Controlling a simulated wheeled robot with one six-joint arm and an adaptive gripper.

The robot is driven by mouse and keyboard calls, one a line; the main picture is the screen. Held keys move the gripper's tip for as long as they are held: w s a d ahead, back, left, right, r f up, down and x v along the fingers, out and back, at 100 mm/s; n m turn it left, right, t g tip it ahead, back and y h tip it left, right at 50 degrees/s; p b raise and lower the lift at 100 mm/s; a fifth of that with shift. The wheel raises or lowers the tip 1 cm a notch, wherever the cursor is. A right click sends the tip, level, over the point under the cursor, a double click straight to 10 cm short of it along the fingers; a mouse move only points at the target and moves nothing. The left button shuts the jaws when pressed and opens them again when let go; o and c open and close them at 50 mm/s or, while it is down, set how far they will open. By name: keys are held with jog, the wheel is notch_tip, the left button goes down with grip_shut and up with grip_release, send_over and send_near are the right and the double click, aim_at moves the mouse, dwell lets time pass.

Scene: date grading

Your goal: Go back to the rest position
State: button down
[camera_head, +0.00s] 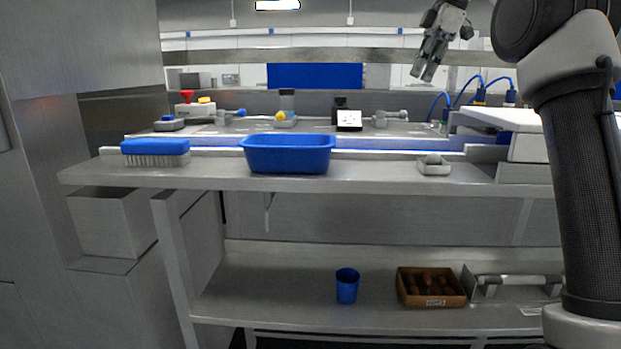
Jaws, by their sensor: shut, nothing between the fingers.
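My gripper (423,72) is at the upper right, in the air above the back of the bench. Its fingers point down and slightly left, shut, with nothing between them. My dark and grey arm stands large at the right edge of the view. The gripper is apart from everything on the bench top (380,177).
A blue tub (289,154) and a blue brush (155,152) stand on the bench, with a small grey dish (434,165) at right. On the lower shelf (250,300) are a blue cup (347,286), a box of dates (431,300) and a grey handled carrier (515,285).

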jog(key=s+d+f+m+t+h, duration=0.1)
jog(key=s+f+m, duration=0.3)
jog(key=s, duration=0.4)
jog(key=s+d+f+m+t+h, duration=0.1)
jog(key=s+d+f+m, duration=0.3)
jog(key=s, duration=0.5)
jog(key=s+d+f+m+t+h, duration=0.1)
jog(key=s+d+f+m, duration=0.1)
jog(key=s+f+m, duration=0.3)
jog(key=shift+s+d+f+m, duration=0.1)
jog(key=shift+s+m, duration=0.05)
jog(key=shift+s, duration=0.6)
jog(key=shift+s+d+f+m, duration=0.1)
jog(key=shift+s+f, duration=0.05)
jog(key=shift+s, duration=0.6)
jog(key=shift+s+d+f+m, duration=0.1)
jog(key=shift+s+m, duration=0.05)
jog(key=shift+s, duration=0.6)
jog(key=s+d+f+m+t+h, duration=0.1)
jog(key=s+d+f+m, duration=0.1)
jog(key=s+f, duration=0.6)
notch_tip(320, 180, down, 3)
jog(key=shift+s+r+m, duration=0.2)
jog(key=shift+m, duration=0.6)
